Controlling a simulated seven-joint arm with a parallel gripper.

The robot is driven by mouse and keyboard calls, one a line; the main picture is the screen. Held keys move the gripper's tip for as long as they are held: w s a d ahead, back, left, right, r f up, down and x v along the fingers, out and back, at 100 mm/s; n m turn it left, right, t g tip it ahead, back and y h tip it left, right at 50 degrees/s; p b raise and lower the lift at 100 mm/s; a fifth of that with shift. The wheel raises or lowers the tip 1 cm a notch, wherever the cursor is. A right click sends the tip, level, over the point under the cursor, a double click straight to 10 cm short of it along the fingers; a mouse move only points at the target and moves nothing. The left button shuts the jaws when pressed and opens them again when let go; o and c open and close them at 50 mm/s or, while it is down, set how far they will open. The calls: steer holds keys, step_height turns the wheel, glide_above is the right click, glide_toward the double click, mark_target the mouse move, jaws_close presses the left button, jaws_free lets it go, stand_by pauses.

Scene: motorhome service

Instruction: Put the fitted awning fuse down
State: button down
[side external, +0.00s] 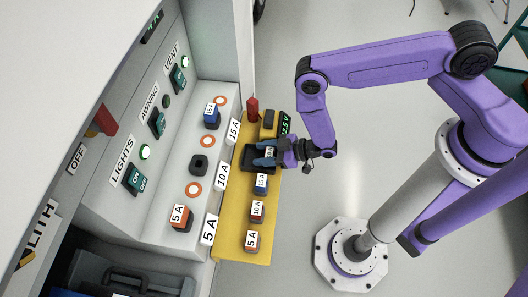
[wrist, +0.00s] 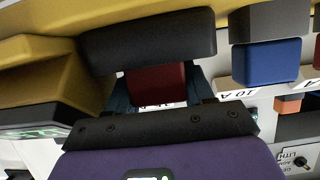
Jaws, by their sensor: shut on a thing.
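My gripper (side external: 265,156) is shut on a red fuse (wrist: 156,82), seen between the two fingers in the wrist view; its white label is mostly hidden. In the side view my gripper is over a black square pad (side external: 247,158) on the yellow shelf (side external: 230,247). The fuse is largely hidden there by the fingers, and I cannot tell whether it touches the pad. The awning row has a black socket (side external: 199,164) that looks empty. The awning switch (side external: 157,124) is on the panel above it.
On the shelf stand blue 15 A (side external: 261,184), red 10 A (side external: 257,211) and 5 A (side external: 252,241) fuses, a red post (side external: 252,108) and a voltage display (side external: 285,124). A blue fuse (side external: 211,117) and an orange fuse (side external: 181,218) sit on the panel ledge.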

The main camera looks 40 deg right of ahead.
steer(key=c, duration=0.7)
jaws_free()
steer(key=shift+r, duration=0.1)
steer(key=v, duration=1.2)
steer(key=w+a+r+g+h, duration=0.2)
steer(key=w+a+r+g, duration=0.15)
steer(key=a+r, duration=0.35)
step_height(320, 180, up, 9)
steer(key=s+a+n+g+h, duration=0.2)
steer(key=s+d+r+n+g+h, duration=0.1)
steer(key=s+d+r+g+h, duration=0.3)
steer(key=s+d+r, duration=1.2)
step_height(320, 180, up, 3)
steer(key=d+h, duration=0.1)
steer(key=d, duration=0.2)
steer(key=shift+s+n, duration=0.3)
steer(key=shift+s, duration=0.05)
